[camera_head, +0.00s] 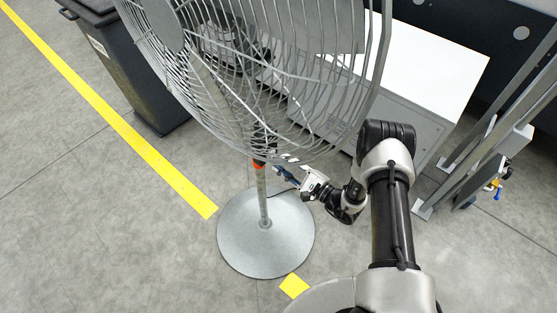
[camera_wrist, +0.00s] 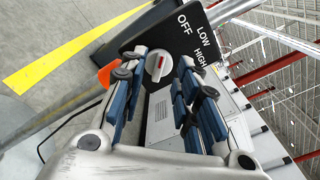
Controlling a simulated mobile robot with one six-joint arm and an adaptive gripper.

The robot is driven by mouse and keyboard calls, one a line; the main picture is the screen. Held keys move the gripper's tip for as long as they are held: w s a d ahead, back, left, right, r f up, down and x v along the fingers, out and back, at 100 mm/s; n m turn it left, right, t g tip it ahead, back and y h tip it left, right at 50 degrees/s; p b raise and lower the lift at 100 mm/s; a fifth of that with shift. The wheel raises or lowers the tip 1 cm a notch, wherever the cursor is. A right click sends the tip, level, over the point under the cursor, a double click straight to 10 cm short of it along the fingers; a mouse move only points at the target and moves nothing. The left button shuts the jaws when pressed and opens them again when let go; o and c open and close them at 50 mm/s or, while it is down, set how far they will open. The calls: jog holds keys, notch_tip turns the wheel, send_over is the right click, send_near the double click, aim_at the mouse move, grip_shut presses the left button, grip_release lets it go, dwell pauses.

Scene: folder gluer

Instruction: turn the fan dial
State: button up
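The fan (camera_head: 270,70) is a large grey wire cage on a pole with a round base (camera_head: 262,240). Its black dial plate (camera_wrist: 178,32) reads OFF, LOW and HIGH in the wrist view. The fan dial (camera_wrist: 158,65) is a pale round knob with a red mark, on that plate. My gripper (camera_wrist: 157,75) is open, with one blue-and-black finger to each side of the dial. Gaps show between the fingers and the knob. In the head view, my gripper (camera_head: 285,173) is beside the pole under the cage; I cannot make out the dial there.
An orange part (camera_head: 259,163) sits on the pole near my gripper. A white-topped cabinet (camera_head: 430,75) stands behind the fan. A dark bin (camera_head: 135,75) is at the left. A metal frame (camera_head: 490,130) stands at the right. The floor left of the yellow line is clear.

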jog(key=v, duration=0.8)
jog(key=shift+s+d, duration=0.2)
jog(key=shift+d, duration=0.05)
